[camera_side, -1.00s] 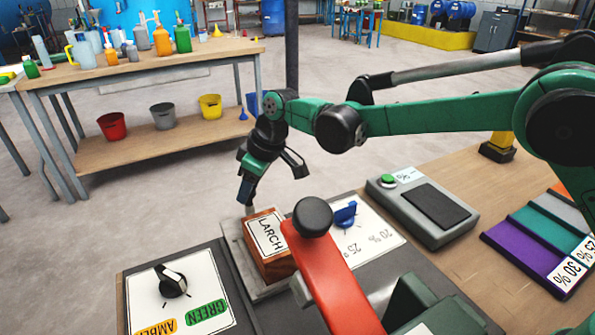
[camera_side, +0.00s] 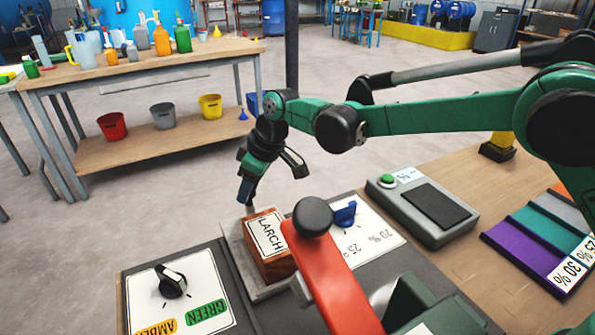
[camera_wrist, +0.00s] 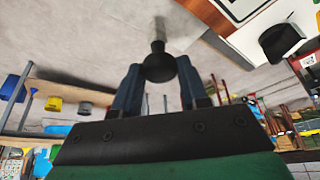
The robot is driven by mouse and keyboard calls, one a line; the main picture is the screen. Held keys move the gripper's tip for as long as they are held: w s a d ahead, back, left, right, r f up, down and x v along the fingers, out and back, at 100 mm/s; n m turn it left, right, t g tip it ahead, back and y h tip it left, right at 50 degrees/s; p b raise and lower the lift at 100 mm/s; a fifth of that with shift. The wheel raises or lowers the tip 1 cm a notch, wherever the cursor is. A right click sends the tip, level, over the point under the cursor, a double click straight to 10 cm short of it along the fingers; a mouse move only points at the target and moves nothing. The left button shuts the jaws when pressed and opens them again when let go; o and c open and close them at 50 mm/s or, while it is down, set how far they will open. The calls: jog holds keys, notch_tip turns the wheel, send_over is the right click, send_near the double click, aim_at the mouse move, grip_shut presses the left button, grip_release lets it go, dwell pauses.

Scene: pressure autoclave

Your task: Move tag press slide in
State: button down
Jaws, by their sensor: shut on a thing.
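My gripper (camera_side: 247,194) is shut on a black knob (camera_wrist: 158,64). The knob sits on a short pale metal rod (camera_wrist: 158,27) in the wrist view, between the two blue-grey fingers. In the side view the fingers point down at the far left edge of the pale slide plate (camera_side: 235,240), and they mostly hide the knob. A wooden block with a white LARCH tag (camera_side: 268,235) rests on that plate, just right of and nearer than my fingertips. A red press lever (camera_side: 335,285) with a black ball end (camera_side: 312,216) crosses in front of the block and hides its right side.
A blue dial (camera_side: 345,213) stands behind the lever on a white percent card. A black dial (camera_side: 172,281) is on the AMBER/GREEN panel at front left. A grey box with a green button (camera_side: 387,181) and coloured strips (camera_side: 545,235) lie right. Open floor lies beyond the bench.

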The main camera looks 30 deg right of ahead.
aim_at(273, 243)
jog(key=s, duration=1.2)
jog(key=shift+s, duration=0.25)
jog(key=shift+c, duration=2.4)
grip_release()
jog(key=shift+w, duration=0.15)
